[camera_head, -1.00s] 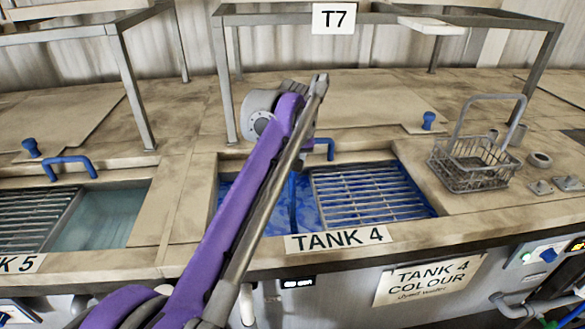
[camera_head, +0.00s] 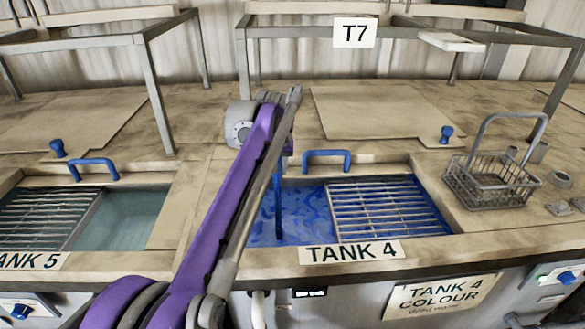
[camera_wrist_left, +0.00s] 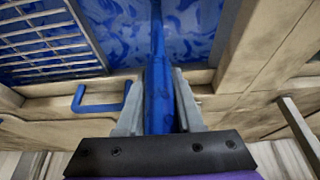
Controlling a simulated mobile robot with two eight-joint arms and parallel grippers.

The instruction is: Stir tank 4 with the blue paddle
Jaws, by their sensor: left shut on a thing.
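Tank 4 (camera_head: 425,248) is an open tank with its name label on the front rim, filled with blue liquid (camera_head: 305,208). A metal grate (camera_head: 378,207) covers its right part. The blue paddle (camera_head: 278,205) stands roughly upright in the open left part, its lower end hidden in the liquid. My left gripper (camera_wrist_left: 158,90) is shut on the paddle's thick blue handle (camera_wrist_left: 158,105), above the tank. My right gripper is not in view.
A blue handle (camera_head: 327,156) stands at tank 4's back edge. A wire basket (camera_head: 490,180) sits on the deck to the right. Metal frames (camera_head: 245,95) rise behind the tanks.

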